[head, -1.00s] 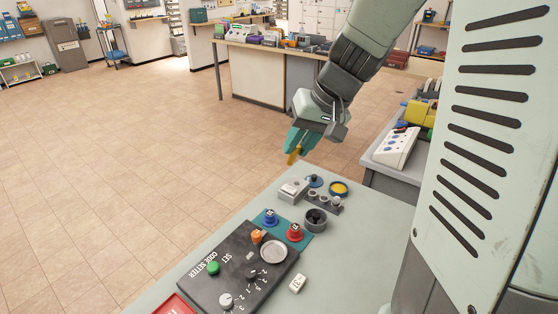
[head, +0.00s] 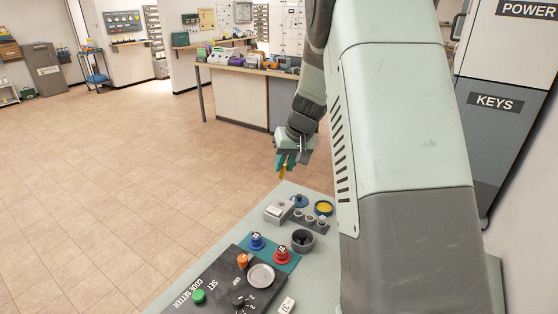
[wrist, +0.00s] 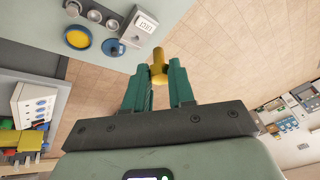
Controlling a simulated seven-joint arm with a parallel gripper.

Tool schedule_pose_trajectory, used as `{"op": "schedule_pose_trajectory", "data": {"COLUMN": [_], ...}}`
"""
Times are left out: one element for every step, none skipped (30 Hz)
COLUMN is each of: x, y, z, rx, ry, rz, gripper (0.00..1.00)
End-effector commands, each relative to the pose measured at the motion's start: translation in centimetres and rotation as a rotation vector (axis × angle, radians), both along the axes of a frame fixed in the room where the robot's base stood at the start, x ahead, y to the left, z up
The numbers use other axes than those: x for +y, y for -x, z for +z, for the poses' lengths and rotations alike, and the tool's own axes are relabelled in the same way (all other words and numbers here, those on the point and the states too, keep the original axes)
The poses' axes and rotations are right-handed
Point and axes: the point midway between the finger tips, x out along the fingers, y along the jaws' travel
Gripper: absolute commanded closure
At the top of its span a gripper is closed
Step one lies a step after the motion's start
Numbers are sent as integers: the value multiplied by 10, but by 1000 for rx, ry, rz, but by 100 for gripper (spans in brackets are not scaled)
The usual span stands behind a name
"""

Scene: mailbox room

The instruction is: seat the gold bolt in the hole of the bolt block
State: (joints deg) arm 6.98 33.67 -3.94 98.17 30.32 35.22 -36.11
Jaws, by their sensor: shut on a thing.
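My gripper (head: 288,160) has teal fingers shut on the gold bolt (head: 284,173). The bolt sticks out beyond the fingertips and points down in the head view. In the wrist view the bolt (wrist: 158,56) shows between the fingertips, with its wider part near them. The gripper is in the air by the far end of the grey table. A small grey block (head: 277,212) with a label, likely the bolt block, stands on that end. It also shows in the wrist view (wrist: 139,28), apart from the bolt. I cannot make out its hole clearly.
Beside the block are a blue round piece (head: 299,200), a yellow-topped dish (head: 323,208), a row of small grey posts (head: 309,221) and a dark cup (head: 302,240). Nearer are blue and red knobs and the code setter panel (head: 222,282). Open floor lies left of the table.

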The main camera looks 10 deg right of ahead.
Motion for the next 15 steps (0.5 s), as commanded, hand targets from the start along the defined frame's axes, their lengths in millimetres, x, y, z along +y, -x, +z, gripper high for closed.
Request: {"op": "schedule_pose_trajectory", "data": {"x": [-3,-6,-9,-12,-13,-15,-16,-17,-19,-20,-21,-21,-22,-22,-22], "y": [-18,-28,-40,-49,-57,-67,-73,-79,-86,-90,-94,-98,-101,-103,-106], "z": [-21,-31,-45,-55,-65,-78,-87,-96,-106,-113,-119,-127,-131,-135,-139], "rx": [-2,-7,-15,-21,-25,-32,-37,-41,-48,-51,-56,-61,-63,-66,-69], "ry": [22,35,54,68,80,96,107,117,131,140,148,157,162,167,171], "rz": [2,1,3,4,6,9,11,13,15,18,20,21,23,24,26], "gripper": [100,100,100,100,100,100,100,100,100,100,100,100,100,100,100]}}
